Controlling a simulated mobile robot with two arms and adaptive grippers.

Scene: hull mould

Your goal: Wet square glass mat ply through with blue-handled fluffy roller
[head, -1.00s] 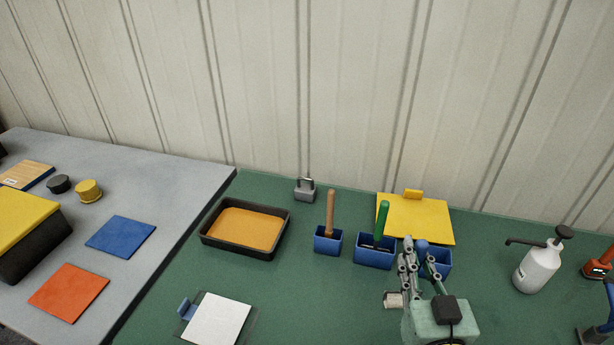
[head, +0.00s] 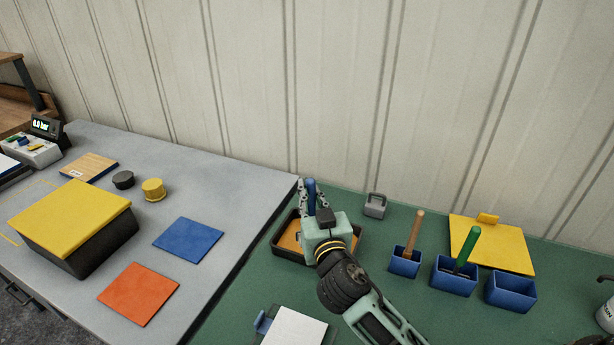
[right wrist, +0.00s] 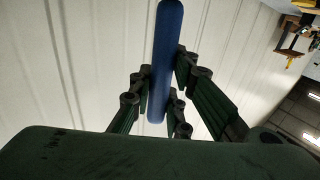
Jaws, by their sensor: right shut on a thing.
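The white square mat ply (head: 295,328) lies at the bottom edge of the head view, partly cut off, by a blue tab (head: 262,322). My right gripper (head: 309,194) is shut on the blue handle (head: 311,196) of the roller, above the black tray (head: 362,241) of amber liquid (head: 289,240). The upright handle also shows between the fingers in the right wrist view (right wrist: 165,65). The roller's head is hidden behind my gripper, so I cannot tell whether it touches the liquid. My left gripper is not in view.
Blue holders stand to the right: one with a wooden handle (head: 414,235), one with a green handle (head: 467,246), one empty (head: 511,290). A grey weight (head: 375,205) stands behind the tray. Blue (head: 188,240) and orange (head: 138,294) squares lie on the grey table.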

